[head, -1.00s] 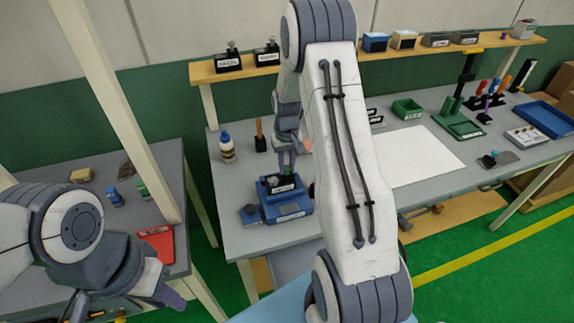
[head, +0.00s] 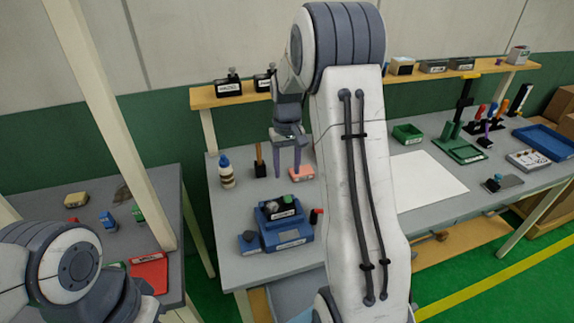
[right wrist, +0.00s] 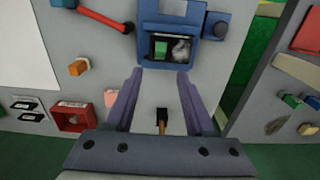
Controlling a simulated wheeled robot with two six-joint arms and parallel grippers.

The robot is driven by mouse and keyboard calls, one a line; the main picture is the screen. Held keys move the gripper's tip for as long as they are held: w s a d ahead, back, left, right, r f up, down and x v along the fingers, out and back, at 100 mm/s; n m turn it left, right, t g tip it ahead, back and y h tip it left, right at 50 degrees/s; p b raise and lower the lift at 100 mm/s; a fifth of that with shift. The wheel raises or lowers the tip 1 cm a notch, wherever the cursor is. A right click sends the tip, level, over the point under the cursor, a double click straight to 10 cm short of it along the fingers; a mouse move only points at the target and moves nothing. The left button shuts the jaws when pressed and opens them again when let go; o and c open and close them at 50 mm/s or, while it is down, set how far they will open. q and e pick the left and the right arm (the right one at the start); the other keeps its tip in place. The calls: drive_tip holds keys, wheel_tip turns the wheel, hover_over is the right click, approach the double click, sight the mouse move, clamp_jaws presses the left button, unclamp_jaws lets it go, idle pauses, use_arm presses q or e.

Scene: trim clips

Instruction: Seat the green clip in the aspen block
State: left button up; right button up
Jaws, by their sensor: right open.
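A blue fixture (head: 268,225) on the middle table holds a dark block (head: 284,215) with a white label too small to read. The green clip (head: 296,198) sits at the top of this block, beside a grey lump. In the right wrist view the green clip (right wrist: 161,48) lies inside the dark block's frame, next to the pale lump (right wrist: 181,50). How deep it sits cannot be told. My right gripper (head: 288,172) is open and empty, above and behind the fixture, apart from the clip. My left arm is at the lower left; its fingertips are not visible.
A striped bottle (head: 226,175) and a wooden-handled tool (head: 260,163) stand left of the gripper. A pink block (head: 301,173) lies behind the fixture. A white sheet (head: 425,182) lies farther right.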

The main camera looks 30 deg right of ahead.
drive_tip(key=shift+r, duration=0.65)
drive_tip(key=shift+o, duration=0.6)
drive_tip(key=shift+r, duration=0.35)
drive_tip(key=t+h+b, duration=0.1)
drive_tip(key=t+b, duration=0.3)
drive_tip(key=b, duration=0.1)
approach(288, 197)
drive_tip(key=x, duration=0.7)
drive_tip(key=shift+f+p, duration=0.35)
drive_tip(key=shift+p, duration=0.05)
drive_tip(key=shift+w+f, duration=0.25)
drive_tip(key=shift+f, duration=0.1)
clamp_jaws()
